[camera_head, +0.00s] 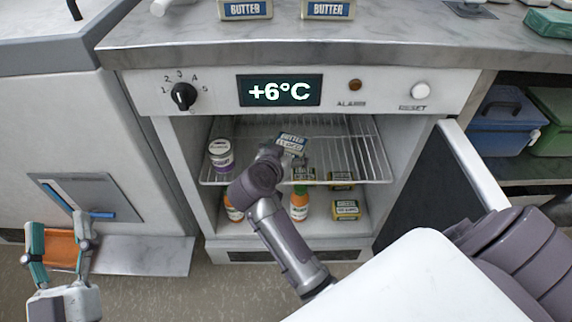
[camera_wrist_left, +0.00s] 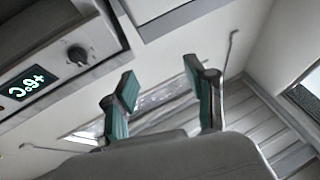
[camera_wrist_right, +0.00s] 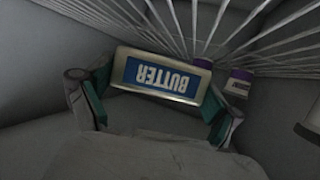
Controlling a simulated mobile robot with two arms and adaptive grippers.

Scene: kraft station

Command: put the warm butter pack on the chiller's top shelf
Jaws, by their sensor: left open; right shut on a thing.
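The butter pack (camera_wrist_right: 160,75) is a pale block with a blue BUTTER label, held between the green-padded fingers of my right gripper (camera_wrist_right: 160,88). In the head view the pack (camera_head: 292,142) is inside the open chiller, at the wire top shelf (camera_head: 350,150). I cannot tell whether it touches the shelf. My right arm partly hides the chiller's inside. My left gripper (camera_head: 58,228) is open, outside the chiller at the lower left; its spread fingers also show in the left wrist view (camera_wrist_left: 160,75).
A purple-and-white jar (camera_head: 221,153) stands on the top shelf's left side. Below are orange bottles (camera_head: 299,207) and small yellow-green packs (camera_head: 346,209). Two butter packs (camera_head: 245,9) (camera_head: 328,9) sit on the counter. The chiller door (camera_head: 475,165) stands open at right. The display (camera_head: 280,91) reads +6°C.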

